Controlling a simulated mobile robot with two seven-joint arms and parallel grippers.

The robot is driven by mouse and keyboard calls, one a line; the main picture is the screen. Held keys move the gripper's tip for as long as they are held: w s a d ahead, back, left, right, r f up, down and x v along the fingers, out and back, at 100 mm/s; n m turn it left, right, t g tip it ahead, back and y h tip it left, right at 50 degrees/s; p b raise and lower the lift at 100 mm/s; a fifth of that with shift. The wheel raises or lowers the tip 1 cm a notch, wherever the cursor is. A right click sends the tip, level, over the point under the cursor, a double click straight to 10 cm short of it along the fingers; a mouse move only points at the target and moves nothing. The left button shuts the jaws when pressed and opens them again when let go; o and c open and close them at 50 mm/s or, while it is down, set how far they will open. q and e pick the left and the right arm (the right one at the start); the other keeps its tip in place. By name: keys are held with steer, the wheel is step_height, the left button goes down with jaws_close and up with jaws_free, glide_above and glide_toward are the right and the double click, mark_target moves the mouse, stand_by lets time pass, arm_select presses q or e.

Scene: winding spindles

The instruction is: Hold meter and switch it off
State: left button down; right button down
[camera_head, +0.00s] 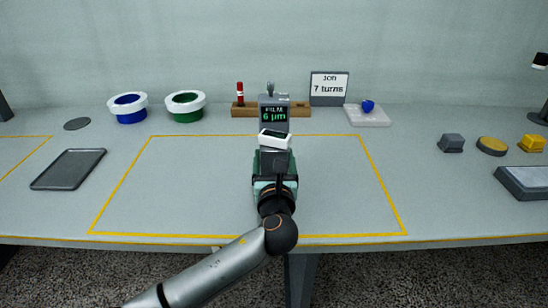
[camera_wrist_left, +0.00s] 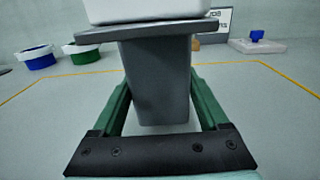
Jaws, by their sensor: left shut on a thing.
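My left gripper (camera_head: 274,180) points away from me at the middle of the table. Its green fingers are shut on the dark grey body of an upright meter (camera_head: 275,138), which has a white head with a dark face on top. In the left wrist view the meter's grey body (camera_wrist_left: 158,85) sits between the two fingers, under a wider dark plate. Directly behind it in the head view is a grey display (camera_head: 274,113) reading "FILM 6 µm" in green. I cannot tell whether the two are joined. No switch is clear. My right gripper is out of view.
Behind are a wooden rack (camera_head: 242,111), a "7 turns" sign (camera_head: 329,88) and a white pad with a blue knob (camera_head: 368,116). The yellow-outlined area is otherwise clear.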

arm_select(q)
steer(key=shift+f, duration=0.65)
stand_by(0.4)
steer(key=shift+c, duration=0.2)
jaws_free()
steer(key=shift+o, duration=0.2)
steer(key=shift+s, duration=0.15)
